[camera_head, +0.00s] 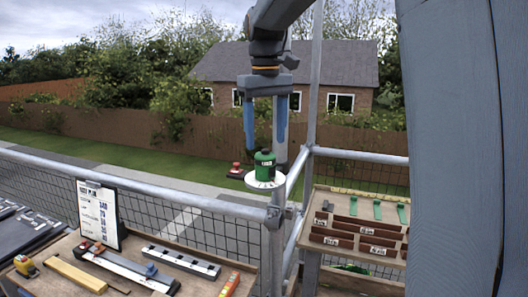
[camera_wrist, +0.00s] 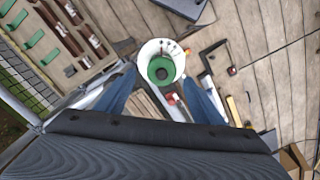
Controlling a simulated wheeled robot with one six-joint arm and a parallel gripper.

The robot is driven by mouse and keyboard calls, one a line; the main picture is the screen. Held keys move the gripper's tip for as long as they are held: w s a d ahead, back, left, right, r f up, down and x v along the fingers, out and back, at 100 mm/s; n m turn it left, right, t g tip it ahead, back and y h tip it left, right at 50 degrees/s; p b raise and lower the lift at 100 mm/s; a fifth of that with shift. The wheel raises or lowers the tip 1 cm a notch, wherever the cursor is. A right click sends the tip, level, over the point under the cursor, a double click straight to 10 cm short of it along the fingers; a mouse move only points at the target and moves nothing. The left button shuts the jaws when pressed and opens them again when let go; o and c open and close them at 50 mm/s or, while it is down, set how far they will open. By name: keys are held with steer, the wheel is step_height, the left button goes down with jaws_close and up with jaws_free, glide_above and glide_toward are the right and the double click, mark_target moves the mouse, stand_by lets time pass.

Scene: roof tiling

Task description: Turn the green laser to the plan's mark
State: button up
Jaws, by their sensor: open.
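The green laser (camera_head: 264,160) stands upright on a round white dial (camera_head: 265,182) at the railing post. In the wrist view the laser (camera_wrist: 161,69) shows from above, with marks on the dial (camera_wrist: 148,49) around it. My gripper (camera_head: 266,146) points down over the laser with its two blue fingers apart, one to each side of its top. The wrist view also shows my gripper (camera_wrist: 160,78) open, with the laser between and just beyond the fingertips. I cannot tell whether the fingers touch it. The plan (camera_head: 96,213) is a white sheet on an upright clipboard; its writing is too small to read.
Grey scaffold rails (camera_head: 190,197) run beside the post. A wooden bench (camera_head: 205,282) at the left holds a long tool (camera_head: 125,268), a slotted rail (camera_head: 180,261) and a level. A tray (camera_head: 338,253) of brown tiles and green strips stands at the right.

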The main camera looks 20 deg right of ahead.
mark_target(265, 157)
step_height(265, 157, down, 7)
steer(key=shift+s+r+p, duration=0.1)
steer(key=shift+p, duration=1.05)
steer(key=c, duration=1)
steer(key=shift+m, duration=2)
steer(key=shift+c, duration=0.2)
steer(key=o, duration=1)
steer(key=shift+o, duration=0.2)
steer(key=shift+r, duration=0.15)
